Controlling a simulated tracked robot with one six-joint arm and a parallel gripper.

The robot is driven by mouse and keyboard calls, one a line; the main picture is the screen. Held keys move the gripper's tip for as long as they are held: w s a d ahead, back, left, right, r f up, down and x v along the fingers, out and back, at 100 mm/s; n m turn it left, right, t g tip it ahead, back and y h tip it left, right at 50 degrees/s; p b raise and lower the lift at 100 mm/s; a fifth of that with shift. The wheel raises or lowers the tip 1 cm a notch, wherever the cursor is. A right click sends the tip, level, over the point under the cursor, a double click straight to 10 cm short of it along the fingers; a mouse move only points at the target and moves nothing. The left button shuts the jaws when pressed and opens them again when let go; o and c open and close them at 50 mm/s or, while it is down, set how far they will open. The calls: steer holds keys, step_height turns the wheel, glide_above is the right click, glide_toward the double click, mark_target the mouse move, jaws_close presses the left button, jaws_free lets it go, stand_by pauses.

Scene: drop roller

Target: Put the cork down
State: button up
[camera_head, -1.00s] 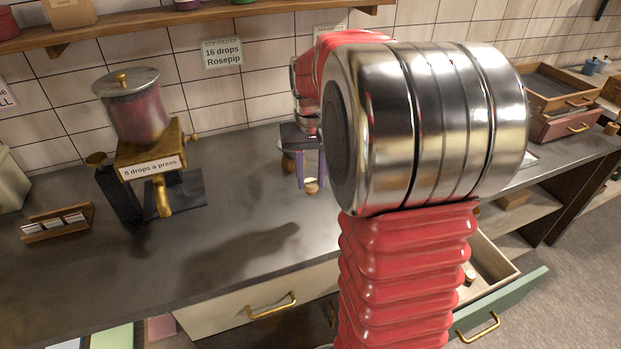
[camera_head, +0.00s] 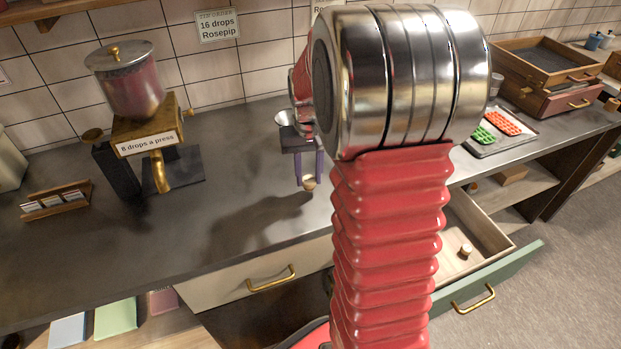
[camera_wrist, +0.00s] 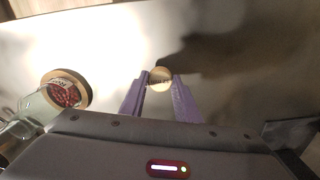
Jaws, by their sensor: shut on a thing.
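The cork (camera_head: 309,184) is a small pale tan disc-like piece between the tips of my gripper (camera_head: 308,175) in the head view. In the wrist view the cork (camera_wrist: 160,78) sits between the two purple fingers (camera_wrist: 160,88), which are shut on it. The gripper points down over the dark counter (camera_head: 230,165). I cannot tell whether the cork touches the counter. My arm hides part of the counter behind it.
A glass jar with a tan rim and red contents (camera_wrist: 66,92) lies left of the gripper. A dispenser (camera_head: 140,110) and card holder (camera_head: 56,201) stand at left. A drawer (camera_head: 480,232) is open at right, with a small corked item (camera_head: 465,250) inside. Counter left of the gripper is clear.

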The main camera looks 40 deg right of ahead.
mark_target(308, 180)
steer(key=shift+f, duration=0.95)
steer(key=shift+f, duration=0.1)
steer(key=o, duration=1)
step_height(308, 180, up, 12)
steer(key=shift+r, duration=0.1)
